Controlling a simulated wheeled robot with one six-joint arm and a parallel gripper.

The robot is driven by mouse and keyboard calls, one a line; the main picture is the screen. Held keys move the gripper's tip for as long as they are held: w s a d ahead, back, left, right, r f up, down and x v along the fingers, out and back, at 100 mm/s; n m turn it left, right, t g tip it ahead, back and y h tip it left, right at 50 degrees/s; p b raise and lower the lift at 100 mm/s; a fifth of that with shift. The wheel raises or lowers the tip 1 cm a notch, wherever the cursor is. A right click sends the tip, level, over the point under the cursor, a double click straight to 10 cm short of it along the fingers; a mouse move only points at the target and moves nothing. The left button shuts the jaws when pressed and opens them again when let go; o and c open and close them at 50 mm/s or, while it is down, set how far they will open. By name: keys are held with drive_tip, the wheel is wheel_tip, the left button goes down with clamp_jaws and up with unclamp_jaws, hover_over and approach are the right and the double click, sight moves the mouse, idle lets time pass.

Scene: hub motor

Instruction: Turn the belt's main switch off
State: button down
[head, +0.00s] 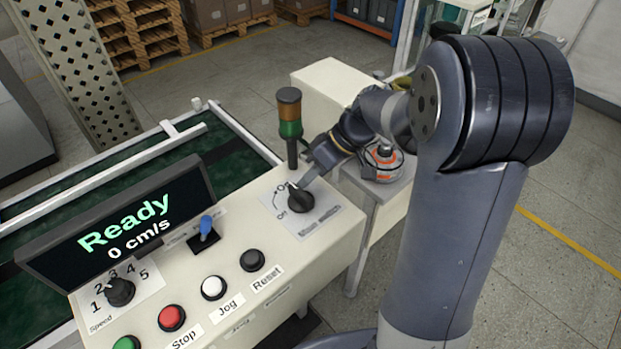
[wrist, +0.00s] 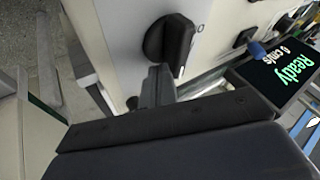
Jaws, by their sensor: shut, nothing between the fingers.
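The main switch (head: 300,198) is a black rotary knob on a white plate marked On and Off, at the right end of the cream control panel. Its pointer faces up and left, toward the On mark. In the wrist view the knob (wrist: 172,45) is large, at upper centre. My gripper (head: 297,186) comes from the upper right, with its tip at the knob's upper edge. In the wrist view the shut fingers (wrist: 158,85) end right beside the knob. I cannot tell whether they touch it. The display (head: 125,222) reads "Ready" and "0 cm/s".
On the same panel are a blue-tipped lever (head: 206,228), a speed knob (head: 119,291), and Reset (head: 252,260), Jog (head: 213,287) and Stop (head: 171,318) buttons. A signal tower (head: 289,120) stands just behind the switch. The green belt (head: 225,150) runs behind the panel.

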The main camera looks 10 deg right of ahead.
drive_tip(key=shift+w+a+n, duration=0.1)
drive_tip(key=shift+n, duration=0.2)
drive_tip(key=shift+w+a+f+n+g+b, duration=0.1)
drive_tip(key=shift+a+n+g+b, duration=0.15)
drive_tip(key=shift+n+g+b, duration=0.3)
drive_tip(key=shift+w+a+n+g+b, duration=0.1)
drive_tip(key=shift+a+n+g+b, duration=0.1)
drive_tip(key=shift+n+g, duration=0.4)
drive_tip(key=shift+a, duration=0.15)
drive_tip(key=shift+a+b, duration=0.2)
drive_tip(key=shift+b, duration=0.2)
